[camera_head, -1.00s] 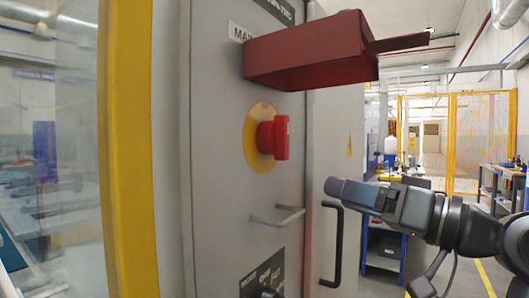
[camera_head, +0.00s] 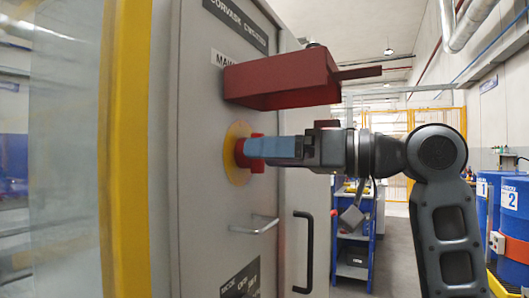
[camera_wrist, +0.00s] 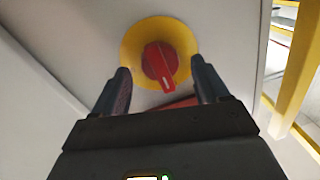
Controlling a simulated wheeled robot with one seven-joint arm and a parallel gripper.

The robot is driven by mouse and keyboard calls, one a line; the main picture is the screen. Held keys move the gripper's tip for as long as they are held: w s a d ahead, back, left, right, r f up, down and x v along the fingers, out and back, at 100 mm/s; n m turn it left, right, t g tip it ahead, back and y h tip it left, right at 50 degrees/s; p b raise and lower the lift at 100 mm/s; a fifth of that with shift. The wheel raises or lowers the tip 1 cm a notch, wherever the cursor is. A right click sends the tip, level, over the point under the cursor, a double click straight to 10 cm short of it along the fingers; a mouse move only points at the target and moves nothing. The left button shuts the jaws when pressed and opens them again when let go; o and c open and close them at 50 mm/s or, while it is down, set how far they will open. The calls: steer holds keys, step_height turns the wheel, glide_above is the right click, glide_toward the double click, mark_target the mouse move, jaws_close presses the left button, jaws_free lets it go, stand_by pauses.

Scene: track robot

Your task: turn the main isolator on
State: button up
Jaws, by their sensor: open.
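The main isolator is a red rotary handle (camera_wrist: 159,65) on a round yellow plate (camera_wrist: 131,44), set on a grey cabinet door. In the wrist view the handle's white mark points down and slightly right. My gripper (camera_wrist: 160,78) is open, with one finger on each side of the handle and gaps visible on both sides. In the head view my gripper (camera_head: 247,148) reaches in from the right, level with the handle, and hides part of it. Only a little red of the handle (camera_head: 256,165) and the yellow plate (camera_head: 233,172) show there.
A dark red cover (camera_head: 275,82) juts out just above the handle and my gripper. A metal door handle (camera_head: 262,228) and a black handle (camera_head: 309,250) lie below. A yellow post (camera_head: 125,150) stands at left. Blue drums (camera_head: 510,215) stand at far right.

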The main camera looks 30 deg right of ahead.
steer(key=shift+w+a, duration=0.45)
steer(key=shift+w, duration=0.15)
steer(key=shift+c, duration=0.5)
steer(key=c, duration=1)
steer(key=shift+o, duration=0.2)
